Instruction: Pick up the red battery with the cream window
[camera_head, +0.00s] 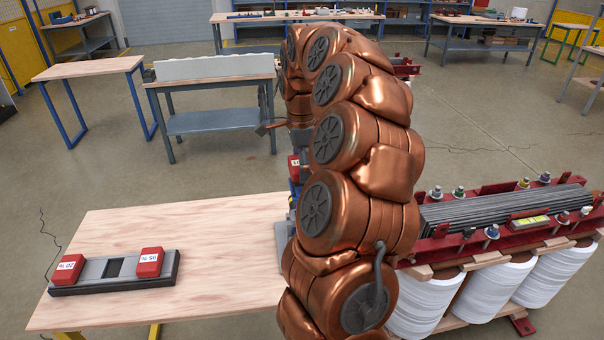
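Two red batteries with pale, printed windows sit at the ends of a grey and black holder (119,284) on the wooden table. The left battery (68,268) seems to read 20 % and the right battery (149,262) 95 %, both upside down. Another red block (294,167) with a pale patch shows in part beside my arm, above a blue and grey object I cannot make out. My copper arm's far end bends down there. A grey part of my gripper (298,138) may show under it; the fingers are hidden behind my arm.
The wooden table (190,235) is bare around the holder. To the right stands a red-framed transformer core (520,215) with white coils (424,302). A workbench (215,85) with a long pale part stands behind, and an empty table (88,68) is at back left.

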